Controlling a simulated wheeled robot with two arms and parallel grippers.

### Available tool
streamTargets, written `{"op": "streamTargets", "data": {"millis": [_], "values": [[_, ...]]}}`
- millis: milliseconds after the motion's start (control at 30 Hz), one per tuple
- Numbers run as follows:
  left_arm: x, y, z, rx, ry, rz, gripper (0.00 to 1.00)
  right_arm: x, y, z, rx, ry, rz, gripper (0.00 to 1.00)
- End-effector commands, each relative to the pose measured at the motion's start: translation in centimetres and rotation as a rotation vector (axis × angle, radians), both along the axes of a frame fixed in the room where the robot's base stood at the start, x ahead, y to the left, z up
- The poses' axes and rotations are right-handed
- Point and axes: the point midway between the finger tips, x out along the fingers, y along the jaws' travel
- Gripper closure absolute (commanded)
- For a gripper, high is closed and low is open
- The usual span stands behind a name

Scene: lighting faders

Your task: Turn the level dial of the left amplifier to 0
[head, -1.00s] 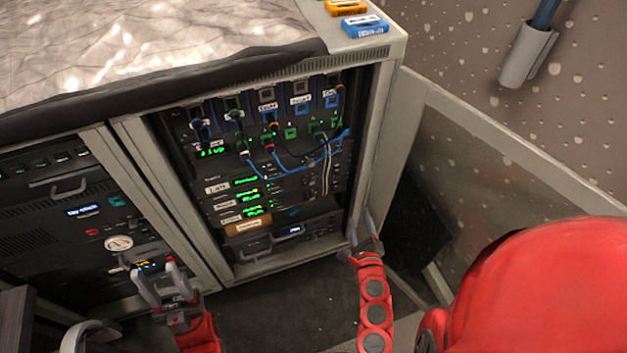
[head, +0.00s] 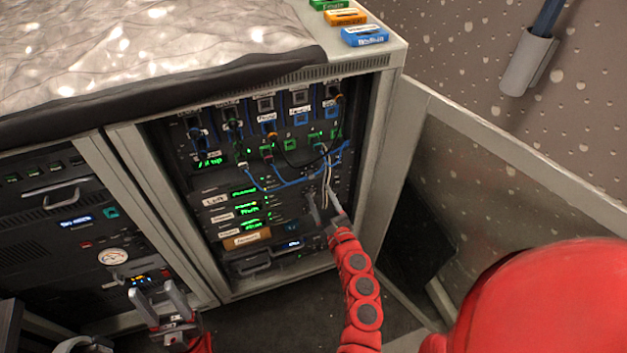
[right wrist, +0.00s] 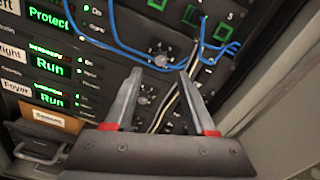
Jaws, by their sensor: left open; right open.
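The left amplifier (head: 243,192) is the upper of several stacked units in the open rack, with a "Left" label and green display. In the right wrist view its display (right wrist: 48,17) reads "Protect". My right gripper (head: 320,195) is open and empty in front of the amplifiers. In the right wrist view its fingertips (right wrist: 160,75) frame the area just below that dial, apparently not touching it. My left gripper (head: 153,292) is open and empty, low before the left rack.
Blue, black and white cables (right wrist: 122,45) hang close to the dials and right fingertips. Lower amplifiers (right wrist: 50,66) show "Run". A drawer handle (head: 255,264) sticks out below. The open rack door (head: 500,180) stands to the right.

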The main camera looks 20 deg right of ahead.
Motion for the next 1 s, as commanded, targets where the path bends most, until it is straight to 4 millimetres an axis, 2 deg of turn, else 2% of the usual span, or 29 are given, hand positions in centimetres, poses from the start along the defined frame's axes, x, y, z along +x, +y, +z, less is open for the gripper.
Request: {"op": "streamTargets", "data": {"millis": [100, 300, 500, 733, 767, 1000], "values": [[0.0, 0.0, -0.2, 0.000, 0.000, 0.000, 0.50, 2.4, 0.1, 0.1, -0.003, -0.004, 0.002, 0.44], [0.0, 0.0, -0.5, 0.000, 0.000, 0.000, 0.50, 5.0, 0.1, 0.0, -0.002, -0.003, -0.001, 0.44], [0.0, 0.0, -0.5, 0.000, 0.000, 0.000, 0.50, 6.0, 0.2, 0.0, -0.002, -0.001, -0.001, 0.44], [0.0, 0.0, -0.5, 0.000, 0.000, 0.000, 0.50, 6.1, 0.1, 0.0, -0.002, -0.001, -0.002, 0.44], [0.0, 0.0, -0.5, 0.000, 0.000, 0.000, 0.50, 6.1, 0.1, 0.0, -0.002, -0.001, -0.002, 0.46], [0.0, 0.0, -0.5, 0.000, 0.000, 0.000, 0.50, 6.1, 0.1, 0.0, -0.002, -0.001, -0.002, 0.89]]}}
